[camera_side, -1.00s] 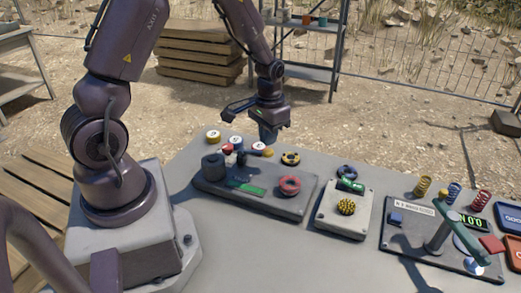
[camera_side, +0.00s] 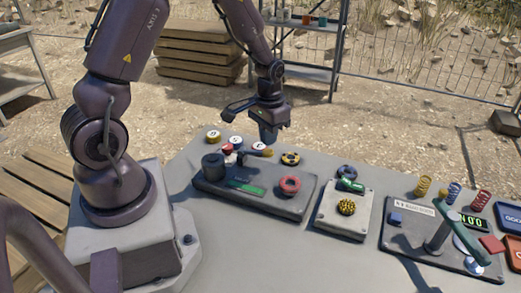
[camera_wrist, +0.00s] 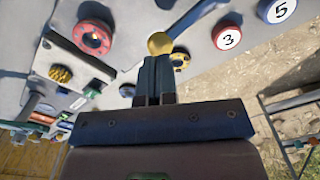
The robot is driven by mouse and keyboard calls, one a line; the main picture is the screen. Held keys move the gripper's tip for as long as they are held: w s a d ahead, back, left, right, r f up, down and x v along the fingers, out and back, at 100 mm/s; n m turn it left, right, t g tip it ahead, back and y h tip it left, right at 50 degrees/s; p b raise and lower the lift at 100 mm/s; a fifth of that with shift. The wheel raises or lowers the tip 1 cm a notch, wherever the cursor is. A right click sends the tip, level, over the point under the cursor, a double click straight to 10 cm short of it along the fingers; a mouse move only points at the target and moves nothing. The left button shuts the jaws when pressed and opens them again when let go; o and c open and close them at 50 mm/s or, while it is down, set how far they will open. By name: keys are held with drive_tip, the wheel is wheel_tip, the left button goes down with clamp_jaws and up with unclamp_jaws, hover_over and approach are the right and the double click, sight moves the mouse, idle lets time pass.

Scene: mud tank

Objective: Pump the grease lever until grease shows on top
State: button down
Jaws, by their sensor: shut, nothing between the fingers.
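The grease lever (camera_side: 253,153) is a dark bar with a yellow knob on the dark base plate (camera_side: 210,193). A dark cylinder (camera_side: 212,165) stands at the plate's left end, with a red part (camera_side: 227,148) beside it. My gripper (camera_side: 268,141) is shut and empty, pointing down just above the knob end. In the wrist view the shut fingertips (camera_wrist: 158,60) lie right at the yellow knob (camera_wrist: 160,42); I cannot tell whether they touch it. The lever bar (camera_wrist: 198,14) runs up from the knob. I cannot make out grease on top.
A red ring (camera_side: 290,186) and a green label (camera_side: 245,188) sit on the same plate. Numbered discs (camera_side: 213,136) lie behind it, and a black-yellow ring (camera_side: 290,158) right of my gripper. A box with a yellow knob (camera_side: 346,207) and a panel (camera_side: 400,238) stand further right.

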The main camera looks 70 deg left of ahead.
sight(268, 151)
idle(0.4)
drive_tip(key=shift+f, duration=2.6)
drive_tip(key=shift+r, duration=2)
drive_tip(key=shift+f, duration=2)
drive_tip(key=shift+r, duration=2.05)
drive_tip(key=shift+f, duration=0.2)
